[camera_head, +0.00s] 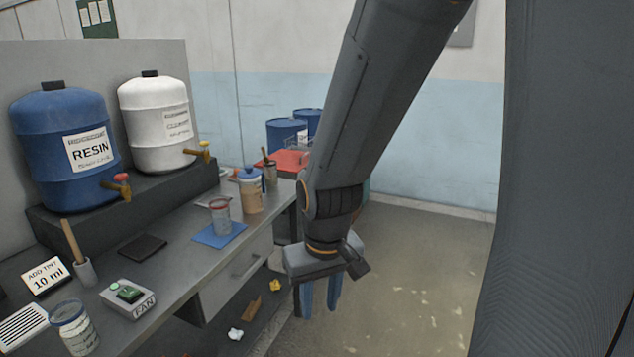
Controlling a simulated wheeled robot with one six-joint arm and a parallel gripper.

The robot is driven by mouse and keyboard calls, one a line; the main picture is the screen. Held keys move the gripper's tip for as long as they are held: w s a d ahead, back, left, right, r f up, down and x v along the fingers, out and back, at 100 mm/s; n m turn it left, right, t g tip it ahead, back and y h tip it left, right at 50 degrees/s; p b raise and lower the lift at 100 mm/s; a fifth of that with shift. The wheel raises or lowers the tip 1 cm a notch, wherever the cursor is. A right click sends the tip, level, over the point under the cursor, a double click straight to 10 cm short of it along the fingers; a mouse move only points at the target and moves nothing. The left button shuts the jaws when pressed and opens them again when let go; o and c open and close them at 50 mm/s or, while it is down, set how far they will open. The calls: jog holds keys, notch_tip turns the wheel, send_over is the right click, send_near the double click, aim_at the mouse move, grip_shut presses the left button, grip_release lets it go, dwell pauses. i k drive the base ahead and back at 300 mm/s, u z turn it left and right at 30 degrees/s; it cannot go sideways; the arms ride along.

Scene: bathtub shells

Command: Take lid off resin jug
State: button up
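A jug (251,198) with tan contents and a blue lid (249,174) stands upright on the workbench, left of my arm. The lid sits on top of the jug. A large blue drum (67,150) labelled RESIN, with a black cap and a tap, stands on a raised shelf at the left. My gripper (320,311) hangs pointing down beyond the bench's front edge, to the right of and lower in the picture than the jug. Its two blue fingers are apart with nothing seen between them.
A clear cup (220,217) stands on a blue mat (219,237) in front of the jug. A white drum (157,124), a fan switch box (128,297) and a glass jar (74,327) are on the left. Open floor (425,290) lies to the right.

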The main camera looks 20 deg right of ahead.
aim_at(248, 172)
jog(key=z, duration=1.2)
jog(key=i, duration=2.5)
jog(key=u, duration=1.65)
jog(key=i, duration=0.6)
jog(key=u, duration=0.55)
